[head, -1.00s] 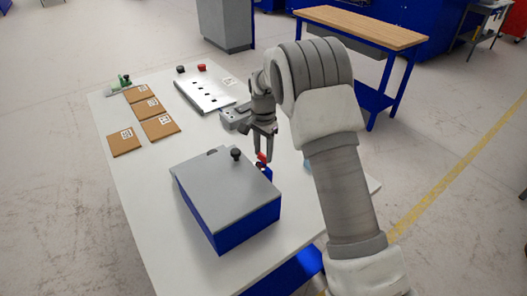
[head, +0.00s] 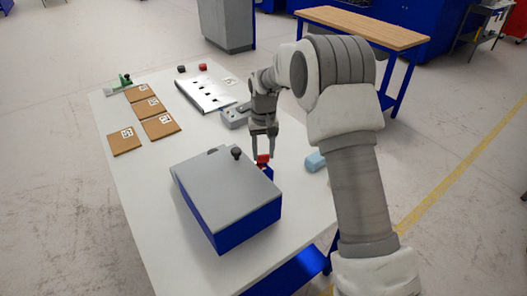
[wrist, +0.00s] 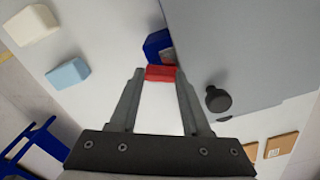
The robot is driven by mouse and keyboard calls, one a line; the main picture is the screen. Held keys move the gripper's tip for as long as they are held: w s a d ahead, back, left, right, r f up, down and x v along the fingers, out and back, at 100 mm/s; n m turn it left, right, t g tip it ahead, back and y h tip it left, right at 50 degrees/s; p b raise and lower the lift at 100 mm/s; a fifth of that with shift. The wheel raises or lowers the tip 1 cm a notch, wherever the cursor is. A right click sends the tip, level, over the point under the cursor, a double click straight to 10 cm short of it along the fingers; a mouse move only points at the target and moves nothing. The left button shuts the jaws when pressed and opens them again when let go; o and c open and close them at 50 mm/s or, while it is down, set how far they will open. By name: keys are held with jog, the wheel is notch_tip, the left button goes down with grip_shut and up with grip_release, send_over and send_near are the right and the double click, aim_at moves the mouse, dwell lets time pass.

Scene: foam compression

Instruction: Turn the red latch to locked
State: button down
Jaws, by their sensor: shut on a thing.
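The red latch (head: 263,158) sits at the back right edge of a blue box with a grey lid (head: 225,183). In the wrist view the red latch (wrist: 160,72) lies crosswise between my two fingertips, beside a blue mount (wrist: 158,46) next to the lid. My gripper (head: 262,154) points down at the latch from above, its fingers closed on the latch's two ends. The lid is flat and carries a black knob (head: 236,153). The lower part of the latch is hidden by the box and fingers.
A light blue block (head: 315,161) lies right of the box, and a white block (wrist: 32,25) shows near it. Several brown tagged pads (head: 160,127) lie at the left. The white table's front left is clear.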

aim_at(264, 156)
jog(key=n, duration=0.4)
jog(key=shift+s+n, duration=0.15)
jog(key=shift+n, duration=0.25)
dwell(0.4)
jog(key=shift+c, duration=1.8)
grip_release()
jog(key=shift+r, duration=0.1)
notch_tip(264, 156, up, 17)
jog(key=shift+r+p, duration=0.15)
jog(key=shift+p, duration=0.25)
